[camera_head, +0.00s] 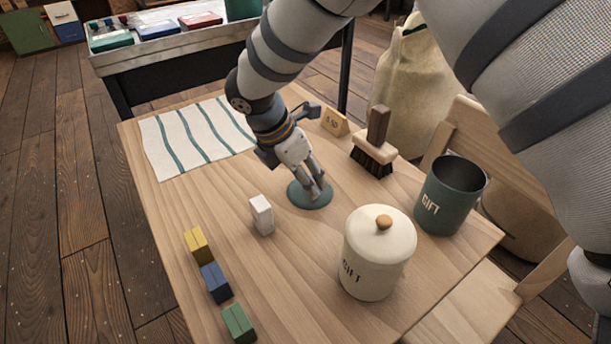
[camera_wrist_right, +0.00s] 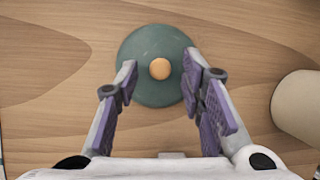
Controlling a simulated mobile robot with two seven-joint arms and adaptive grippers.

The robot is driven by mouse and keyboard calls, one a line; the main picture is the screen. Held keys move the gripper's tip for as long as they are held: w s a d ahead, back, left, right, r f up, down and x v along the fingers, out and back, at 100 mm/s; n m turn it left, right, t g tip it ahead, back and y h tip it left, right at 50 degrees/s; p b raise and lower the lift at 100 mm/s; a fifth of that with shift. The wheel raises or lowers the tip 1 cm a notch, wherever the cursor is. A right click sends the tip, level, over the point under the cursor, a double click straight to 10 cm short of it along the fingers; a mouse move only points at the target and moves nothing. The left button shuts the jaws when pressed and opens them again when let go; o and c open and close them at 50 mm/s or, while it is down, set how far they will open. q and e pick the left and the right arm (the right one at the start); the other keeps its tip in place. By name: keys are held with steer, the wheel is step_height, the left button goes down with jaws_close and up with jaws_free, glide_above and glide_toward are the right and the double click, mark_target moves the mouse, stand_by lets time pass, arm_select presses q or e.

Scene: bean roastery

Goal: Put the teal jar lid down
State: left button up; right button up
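The teal jar lid (camera_head: 298,201) is a flat round disc that appears to lie on the wooden table. In the right wrist view, the lid (camera_wrist_right: 147,92) shows a round orange knob (camera_wrist_right: 160,69) on top. My right gripper (camera_head: 316,190) points down over the lid. Its fingers (camera_wrist_right: 160,76) are spread to either side of the knob, with visible gaps between them and it. The teal jar (camera_head: 450,197), marked GIFT, stands open at the table's right side. My left gripper is out of view.
A cream lidded jar (camera_head: 376,258) stands near the lid. White (camera_head: 262,215), yellow (camera_head: 197,245), blue (camera_head: 215,282) and green (camera_head: 239,322) blocks stand left and front. A chair (camera_head: 540,275) adjoins the right edge.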

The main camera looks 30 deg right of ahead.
steer(key=v, duration=1.2)
